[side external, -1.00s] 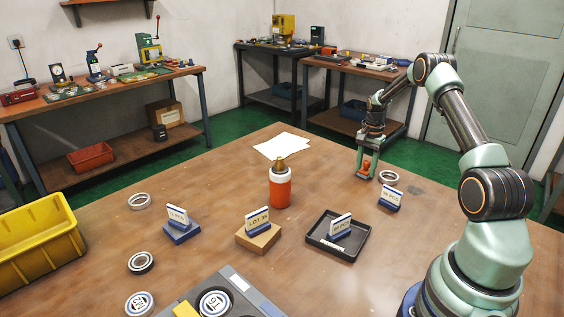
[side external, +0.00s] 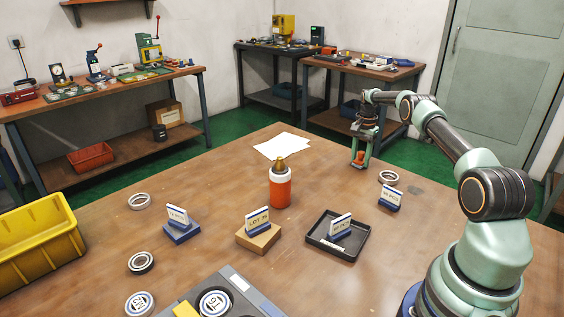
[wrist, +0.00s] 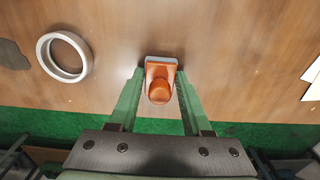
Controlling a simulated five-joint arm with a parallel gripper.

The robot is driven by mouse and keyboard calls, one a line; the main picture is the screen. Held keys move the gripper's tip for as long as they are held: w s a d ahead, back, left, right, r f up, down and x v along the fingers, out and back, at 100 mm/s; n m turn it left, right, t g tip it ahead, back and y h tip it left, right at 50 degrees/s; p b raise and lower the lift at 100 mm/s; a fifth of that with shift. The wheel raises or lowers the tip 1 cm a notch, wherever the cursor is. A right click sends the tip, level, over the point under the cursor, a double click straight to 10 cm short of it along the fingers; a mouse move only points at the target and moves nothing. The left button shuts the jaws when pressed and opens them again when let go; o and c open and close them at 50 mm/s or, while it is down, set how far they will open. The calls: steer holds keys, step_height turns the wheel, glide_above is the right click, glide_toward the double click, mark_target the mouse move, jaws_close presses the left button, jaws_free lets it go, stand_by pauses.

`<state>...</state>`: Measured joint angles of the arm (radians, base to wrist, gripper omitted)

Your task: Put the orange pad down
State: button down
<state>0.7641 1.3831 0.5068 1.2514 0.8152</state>
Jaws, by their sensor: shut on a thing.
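The orange pad (wrist: 160,88) has a rounded knob and a pale base, and sits between the two green fingers of my gripper (wrist: 162,75) in the wrist view. My gripper is shut on it. In the side external view my gripper (side external: 360,163) points down near the table's far right edge, with the orange pad (side external: 360,156) small between its fingers. I cannot tell whether the pad's base touches the table.
A metal ring (wrist: 65,56) lies left of the pad in the wrist view. A sign marker (side external: 389,198) and a black tray (side external: 338,251) stand nearer the camera. The table edge is close.

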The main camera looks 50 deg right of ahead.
mark_target(361, 152)
steer(key=shift+w+d, duration=0.1)
stand_by(0.3)
steer(key=shift+c, duration=1.3)
jaws_free()
steer(key=shift+r, duration=0.1)
step_height(361, 152, up, 12)
